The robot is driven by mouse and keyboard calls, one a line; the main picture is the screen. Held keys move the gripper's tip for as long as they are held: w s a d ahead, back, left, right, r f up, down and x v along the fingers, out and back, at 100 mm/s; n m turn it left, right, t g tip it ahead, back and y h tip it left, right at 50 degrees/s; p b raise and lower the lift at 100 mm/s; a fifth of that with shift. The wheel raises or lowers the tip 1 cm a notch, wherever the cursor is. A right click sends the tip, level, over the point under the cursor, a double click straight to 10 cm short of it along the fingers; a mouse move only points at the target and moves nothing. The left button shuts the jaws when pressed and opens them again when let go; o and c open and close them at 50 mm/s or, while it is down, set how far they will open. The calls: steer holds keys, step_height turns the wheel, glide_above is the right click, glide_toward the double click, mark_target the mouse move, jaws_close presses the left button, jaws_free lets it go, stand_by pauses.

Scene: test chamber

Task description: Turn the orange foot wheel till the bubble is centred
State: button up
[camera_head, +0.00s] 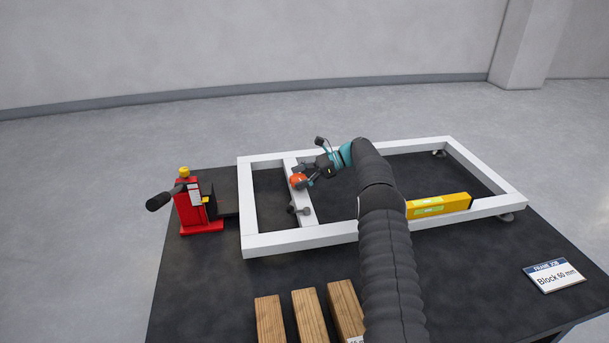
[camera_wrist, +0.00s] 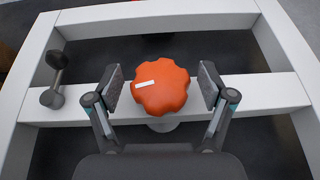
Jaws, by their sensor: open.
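The orange foot wheel (camera_wrist: 160,90) is a lobed knob with a white mark on its top left. It stands on the frame's cross bar. My gripper (camera_wrist: 159,84) is open, with one finger on each side of the wheel and a gap showing at each side. In the head view the wheel (camera_head: 298,181) shows at the fingers of my gripper (camera_head: 306,176). A yellow spirit level (camera_head: 455,203) lies on the frame's near bar, right of my arm, partly hidden by the arm. Its green vial shows, but the bubble is too small to make out.
The white frame (camera_head: 300,241) lies on a dark table (camera_head: 460,270). A small dark lever (camera_wrist: 53,97) stands on the cross bar left of the wheel. A red jack (camera_head: 189,205) stands at left. Wooden blocks (camera_head: 309,315) and a "Block 60 mm" card (camera_head: 554,277) lie in front.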

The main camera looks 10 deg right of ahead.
mark_target(299, 177)
steer(key=v, duration=0.5)
steer(key=shift+d+r, duration=0.15)
steer(key=shift+d, duration=0.25)
steer(key=shift+s+d+r, duration=0.1)
steer(key=shift+d+r, duration=0.1)
steer(key=shift+d, duration=0.3)
steer(key=s+d+r+m+t+b, duration=0.1)
steer(key=s+d+r+t+b, duration=0.1)
steer(key=r, duration=0.4)
steer(key=s+d+r+m+t+b, duration=0.1)
steer(key=d+r+b, duration=0.15)
steer(key=r, duration=0.35)
steer(key=s+f+m+t+h+b, duration=0.1)
steer(key=s+f+m+t+h, duration=0.2)
steer(key=f, duration=0.7)
steer(key=shift+m+t+y, duration=0.4)
steer(key=shift+m, duration=0.1)
steer(key=x, duration=1.3)
steer(key=shift+a+r, duration=0.1)
steer(key=shift+a, duration=0.45)
